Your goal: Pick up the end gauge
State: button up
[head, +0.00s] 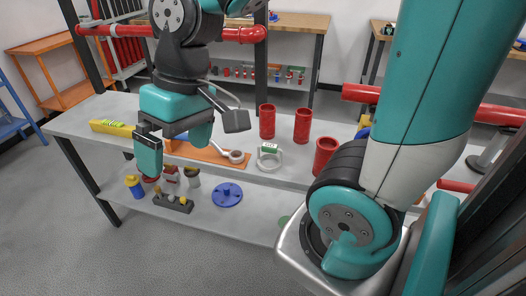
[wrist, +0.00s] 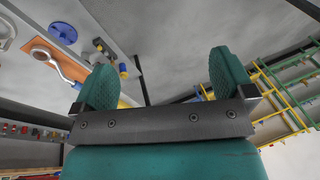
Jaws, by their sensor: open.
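A pale grey ring-shaped piece with a green-and-white face (head: 269,153) stands on the workbench (head: 90,117), right of the orange board. It may be the end gauge, but I cannot tell for sure. Part of a pale ring shows at the left edge of the wrist view (wrist: 6,32). My gripper (head: 175,147) is open and empty above the left part of the bench, left of that piece and apart from it. In the wrist view its two teal fingers are wide apart (wrist: 166,80). A yellow block with dark lettering (head: 111,127) lies left of the gripper.
A wrench (head: 236,155) lies on an orange board (head: 205,153). Red cylinders (head: 267,121) (head: 302,126) (head: 324,155) stand on the bench. The lower shelf holds a blue flange (head: 228,195) and several small fittings. A red pipe (head: 235,35) runs behind the bench.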

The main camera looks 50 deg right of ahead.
jog(key=w+d+f+m+h+b, duration=0.1)
jog(key=w+d+f+m, duration=0.1)
jog(key=w+d+m, duration=0.35)
jog(key=w+d+f+m+h+b, duration=0.1)
jog(key=w+d+f+m, duration=0.15)
jog(key=d, duration=0.55)
jog(key=m+h+b, duration=0.1)
jog(key=m+b, duration=0.1)
jog(key=m, duration=0.6)
send_over(270, 145)
notch_tip(270, 145, down, 6)
jog(key=shift+g, duration=0.4)
notch_tip(270, 145, down, 12)
jog(key=shift+r, duration=0.1)
notch_tip(270, 145, down, 6)
jog(key=shift+r+p, duration=0.1)
jog(key=shift+p, duration=0.35)
jog(key=c, duration=0.8)
jog(key=shift+r, duration=0.15)
notch_tip(270, 145, up, 20)
jog(key=shift+f, duration=0.1)
